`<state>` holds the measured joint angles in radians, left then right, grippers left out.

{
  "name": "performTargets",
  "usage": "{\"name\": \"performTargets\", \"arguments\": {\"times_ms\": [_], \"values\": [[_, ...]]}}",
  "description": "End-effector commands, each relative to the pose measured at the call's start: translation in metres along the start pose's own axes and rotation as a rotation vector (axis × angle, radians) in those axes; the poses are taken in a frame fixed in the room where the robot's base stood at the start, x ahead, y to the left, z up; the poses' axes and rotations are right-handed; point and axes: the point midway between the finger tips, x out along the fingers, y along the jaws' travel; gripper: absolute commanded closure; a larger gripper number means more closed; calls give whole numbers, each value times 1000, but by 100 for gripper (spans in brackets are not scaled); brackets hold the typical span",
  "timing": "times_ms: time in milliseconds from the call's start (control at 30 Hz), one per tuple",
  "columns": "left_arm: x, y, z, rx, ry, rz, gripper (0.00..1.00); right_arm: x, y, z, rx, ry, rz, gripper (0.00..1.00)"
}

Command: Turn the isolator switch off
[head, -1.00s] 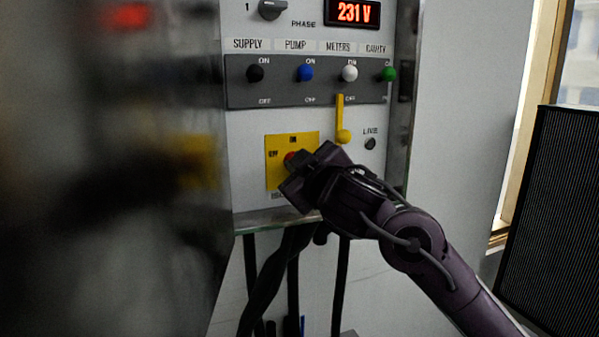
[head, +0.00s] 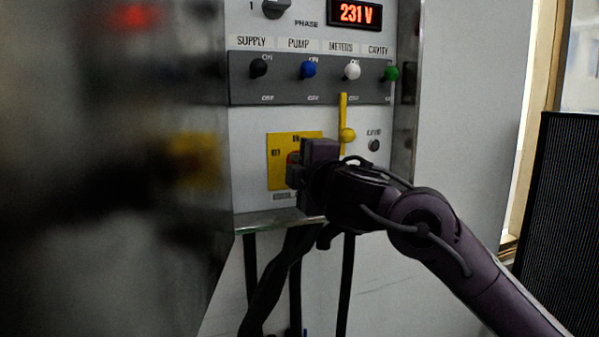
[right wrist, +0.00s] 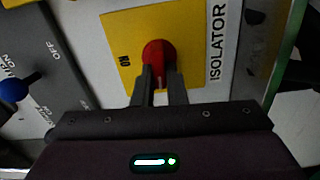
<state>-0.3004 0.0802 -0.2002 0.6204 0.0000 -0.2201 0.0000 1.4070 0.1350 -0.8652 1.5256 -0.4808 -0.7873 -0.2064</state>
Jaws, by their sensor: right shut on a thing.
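The isolator switch is a red knob (right wrist: 158,54) on a yellow plate (right wrist: 118,32), with the word ISOLATOR beside it in the right wrist view. In the head view the yellow plate (head: 279,150) is low on the white panel, marked OFF at its left and ON at its top. My right gripper (right wrist: 160,78) is shut on the red knob, one finger on each side. In the head view my right gripper (head: 294,168) covers most of the knob and the plate's right part. The knob's exact pointing is hard to tell. My left gripper is not in view.
Above is a grey strip (head: 290,90) with several coloured toggles. A yellow lever (head: 343,115) hangs just above my right gripper. A red display (head: 355,13) reads 231 V. A ledge (head: 270,222) and dark cables lie below. A blurred dark surface fills the left.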

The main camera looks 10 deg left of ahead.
Motion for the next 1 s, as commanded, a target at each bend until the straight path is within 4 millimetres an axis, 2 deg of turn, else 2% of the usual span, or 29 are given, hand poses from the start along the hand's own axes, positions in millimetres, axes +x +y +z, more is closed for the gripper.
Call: {"name": "performTargets", "arguments": {"times_ms": [300, 733, 767, 800, 900, 1000], "values": [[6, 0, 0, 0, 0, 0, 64, 0, -2, -1, -78, 2, -2, 100], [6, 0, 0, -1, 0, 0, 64, 0, -3, -1, -86, 2, -4, 100], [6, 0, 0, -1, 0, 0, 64, 0, -3, -1, -86, 2, -4, 84], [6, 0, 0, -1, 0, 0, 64, 0, -3, -1, -86, 2, -4, 79], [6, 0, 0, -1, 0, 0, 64, 0, -2, -1, -85, 2, -3, 66], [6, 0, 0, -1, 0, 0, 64, 0, -2, 0, -84, 1, -2, 66]]}}
